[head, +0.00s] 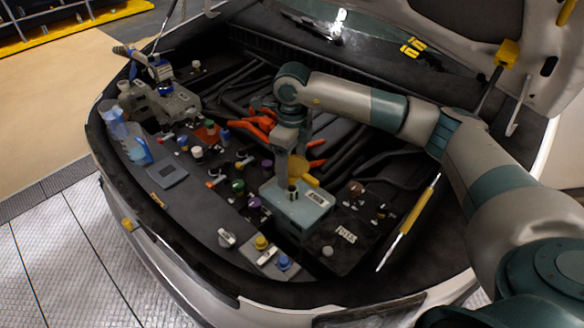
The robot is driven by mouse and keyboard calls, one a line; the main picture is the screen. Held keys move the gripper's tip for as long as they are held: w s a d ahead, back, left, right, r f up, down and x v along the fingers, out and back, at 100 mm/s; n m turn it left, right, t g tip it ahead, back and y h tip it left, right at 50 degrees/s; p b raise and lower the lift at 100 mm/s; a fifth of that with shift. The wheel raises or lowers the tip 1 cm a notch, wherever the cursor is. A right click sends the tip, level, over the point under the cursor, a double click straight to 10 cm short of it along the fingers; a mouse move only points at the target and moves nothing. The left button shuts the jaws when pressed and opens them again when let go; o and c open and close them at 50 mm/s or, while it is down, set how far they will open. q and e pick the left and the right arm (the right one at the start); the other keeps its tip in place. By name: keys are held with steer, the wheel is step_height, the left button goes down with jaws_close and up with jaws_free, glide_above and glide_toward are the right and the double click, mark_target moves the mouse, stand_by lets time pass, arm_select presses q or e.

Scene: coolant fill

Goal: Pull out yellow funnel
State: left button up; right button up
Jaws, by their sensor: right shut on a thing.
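The yellow funnel (299,166) is at the middle of the engine bay, above a light grey-green box (290,208). Part of it is hidden behind my gripper. My right gripper (292,182) points down from above and is shut on the funnel. A dark round neck shows on top of the box just under the gripper; I cannot tell whether the funnel's stem is still inside it. My left gripper is not in the head view.
A yellow-handled rod (409,217) leans at the right of the bay. Orange-red hoses (262,122) lie behind the gripper. Small coloured caps crowd the front. The raised hood (482,22) overhangs the upper right.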

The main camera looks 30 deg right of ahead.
steer(key=shift+r, duration=0.7)
